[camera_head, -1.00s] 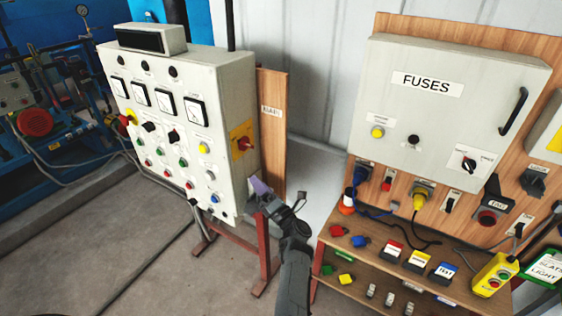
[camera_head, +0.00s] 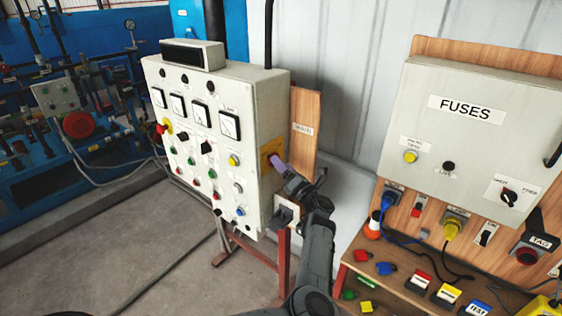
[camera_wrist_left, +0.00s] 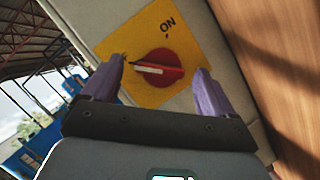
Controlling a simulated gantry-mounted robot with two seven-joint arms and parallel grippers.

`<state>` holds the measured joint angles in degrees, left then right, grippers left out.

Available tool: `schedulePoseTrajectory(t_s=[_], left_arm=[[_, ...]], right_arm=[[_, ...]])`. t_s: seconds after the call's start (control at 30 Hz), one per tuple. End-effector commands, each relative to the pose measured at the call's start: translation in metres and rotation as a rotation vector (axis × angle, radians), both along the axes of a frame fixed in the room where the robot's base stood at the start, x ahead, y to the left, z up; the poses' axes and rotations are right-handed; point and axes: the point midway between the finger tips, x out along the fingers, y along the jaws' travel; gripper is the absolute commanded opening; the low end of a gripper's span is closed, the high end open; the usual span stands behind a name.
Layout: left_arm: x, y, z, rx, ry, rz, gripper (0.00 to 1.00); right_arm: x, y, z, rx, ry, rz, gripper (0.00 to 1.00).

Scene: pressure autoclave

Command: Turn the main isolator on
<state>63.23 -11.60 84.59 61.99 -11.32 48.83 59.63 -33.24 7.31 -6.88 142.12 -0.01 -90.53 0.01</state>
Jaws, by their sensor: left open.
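The main isolator is a red rotary knob (camera_wrist_left: 160,67) on a yellow plate (camera_wrist_left: 118,48) marked ON, on the side of the grey control cabinet (camera_head: 262,110). In the left wrist view the knob's pale pointer line lies roughly level in the picture, and the ON label is above it. My left gripper (camera_wrist_left: 155,88) is open, its purple fingers on either side of the knob. In the head view my left gripper (camera_head: 277,165) is at the plate (camera_head: 271,150) and hides the knob. I cannot tell whether the fingers touch it. My right gripper is not in view.
A wooden board (camera_head: 304,125) stands just behind the cabinet, close to my left gripper. The fuses box (camera_head: 465,140) is to the right, above a wooden shelf (camera_head: 405,294) with several coloured tags. Open floor (camera_head: 130,240) lies left of the cabinet.

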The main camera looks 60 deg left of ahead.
Motion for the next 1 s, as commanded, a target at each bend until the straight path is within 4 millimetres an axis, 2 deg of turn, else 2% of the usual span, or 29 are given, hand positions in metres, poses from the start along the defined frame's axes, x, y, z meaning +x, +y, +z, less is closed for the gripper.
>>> schedulePoseTrajectory(t_s=[0.2,0.57,0.9,1.0], left_arm=[[-0.001,0.016,0.005,0.000,0.000,-0.001,0.87],[-0.001,0.018,0.005,0.001,0.000,-0.001,0.86],[-0.001,0.018,0.005,0.001,0.000,0.000,0.34],[-0.001,0.018,0.006,0.002,0.001,0.001,0.33]], right_arm=[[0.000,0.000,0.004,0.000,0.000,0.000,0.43],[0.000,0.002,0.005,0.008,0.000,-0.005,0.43],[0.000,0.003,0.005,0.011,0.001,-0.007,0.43],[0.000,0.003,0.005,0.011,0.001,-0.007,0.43]])
